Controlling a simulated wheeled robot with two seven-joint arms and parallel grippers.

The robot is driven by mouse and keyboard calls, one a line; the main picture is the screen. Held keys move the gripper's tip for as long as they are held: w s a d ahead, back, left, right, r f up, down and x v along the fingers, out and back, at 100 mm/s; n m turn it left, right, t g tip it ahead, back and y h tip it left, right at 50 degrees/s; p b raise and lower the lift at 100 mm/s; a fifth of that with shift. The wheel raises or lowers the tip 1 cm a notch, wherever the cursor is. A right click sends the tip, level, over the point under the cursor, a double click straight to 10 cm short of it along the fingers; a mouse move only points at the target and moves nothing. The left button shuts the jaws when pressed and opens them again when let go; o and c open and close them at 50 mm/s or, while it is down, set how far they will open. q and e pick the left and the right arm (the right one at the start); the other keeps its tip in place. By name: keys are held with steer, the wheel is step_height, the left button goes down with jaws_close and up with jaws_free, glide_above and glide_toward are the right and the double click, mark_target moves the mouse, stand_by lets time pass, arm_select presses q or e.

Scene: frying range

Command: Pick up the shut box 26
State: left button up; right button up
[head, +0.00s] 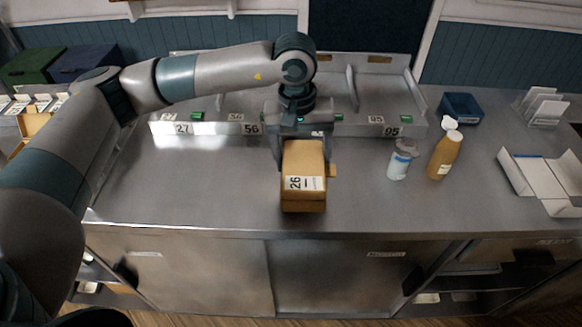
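The shut box 26 (304,192) is a brown carton with a white label reading 26 on its near side. It is at the middle of the steel counter, near its front edge. My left gripper (303,155) points down over the far part of the box, one finger at each side. The fingers are spread about the box's width; I cannot tell whether they press on it. I also cannot tell whether the box is clear of the counter. My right gripper is not in view.
A numbered rack (225,128) stands behind the box. A white bottle (400,162) and a brown sauce bottle (445,155) stand to the right, with a blue bin (461,108) and an open white carton (540,178). The steel counter (180,185) is clear left of the box.

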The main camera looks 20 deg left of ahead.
mark_target(331, 172)
arm_select(q)
steer(key=s+d+r+b, duration=0.1)
steer(key=d, duration=0.1)
steer(key=d+r, duration=0.1)
steer(key=d, duration=0.1)
steer(key=s+d+r+b, duration=0.1)
steer(key=d+r, duration=0.1)
steer(key=shift+s+d+b, duration=0.25)
steer(key=shift+s+b, duration=0.1)
steer(key=shift+s+d+r, duration=0.2)
steer(key=shift+d+r, duration=0.2)
steer(key=shift+d, duration=0.05)
